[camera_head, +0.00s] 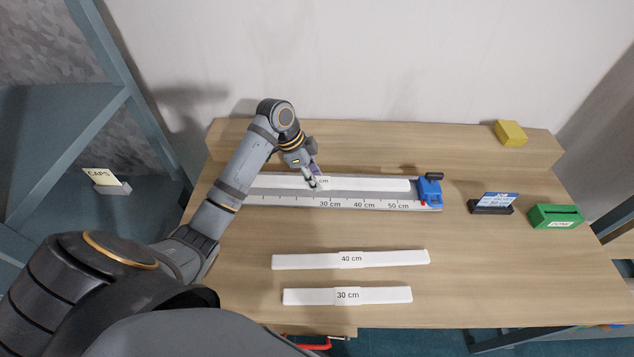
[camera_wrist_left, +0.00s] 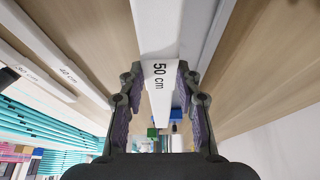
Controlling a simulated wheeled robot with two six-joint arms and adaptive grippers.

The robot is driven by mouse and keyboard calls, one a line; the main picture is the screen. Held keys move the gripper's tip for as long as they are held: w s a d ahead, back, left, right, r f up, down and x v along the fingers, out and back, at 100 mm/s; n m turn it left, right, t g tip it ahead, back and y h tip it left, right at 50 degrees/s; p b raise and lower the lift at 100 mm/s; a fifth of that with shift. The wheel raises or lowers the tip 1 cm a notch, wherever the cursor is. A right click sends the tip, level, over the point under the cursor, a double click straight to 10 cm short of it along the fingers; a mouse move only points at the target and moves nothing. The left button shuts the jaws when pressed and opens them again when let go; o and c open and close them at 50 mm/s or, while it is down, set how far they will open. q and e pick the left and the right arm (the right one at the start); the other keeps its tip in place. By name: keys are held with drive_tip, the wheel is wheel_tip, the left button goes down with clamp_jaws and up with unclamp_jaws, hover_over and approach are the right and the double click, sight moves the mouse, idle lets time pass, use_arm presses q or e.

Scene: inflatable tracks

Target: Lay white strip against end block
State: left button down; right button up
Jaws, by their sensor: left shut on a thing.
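The white strip labelled 50 cm (camera_head: 370,185) lies lengthwise along or just over the grey ruler track (camera_head: 290,201); I cannot tell whether it touches it. It also shows in the left wrist view (camera_wrist_left: 160,30), running between the fingers. My left gripper (camera_head: 314,183) is shut on it around the label, which it partly covers; the fingers also show in the wrist view (camera_wrist_left: 158,78). A blue block (camera_head: 430,190) with a dark knob stands at the track's right end, a small gap from the strip's right end. The track's left end is hidden by my arm.
White strips labelled 40 cm (camera_head: 390,259) and 30 cm (camera_head: 385,296) lie nearer the front of the table (camera_head: 480,270). A dark stand with a blue-and-white card (camera_head: 492,203), a green box (camera_head: 555,216) and a yellow block (camera_head: 510,133) are to the right.

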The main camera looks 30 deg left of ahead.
sight(317, 177)
use_arm(q)
drive_tip(key=shift+w+a+f, duration=0.15)
drive_tip(key=shift+w+f, duration=0.45)
drive_tip(key=shift+f, duration=0.1)
drive_tip(key=shift+w+a+f, duration=0.1)
drive_tip(key=shift+w+f, duration=0.45)
drive_tip(key=shift+f, duration=0.1)
wheel_tip(317, 177, down, 2)
drive_tip(key=shift+f+p, duration=0.25)
drive_tip(key=shift+p, duration=0.45)
drive_tip(key=shift+f, duration=0.35)
drive_tip(key=c, duration=0.9)
unclamp_jaws()
drive_tip(key=shift+f, duration=0.15)
drive_tip(key=shift+c, duration=0.2)
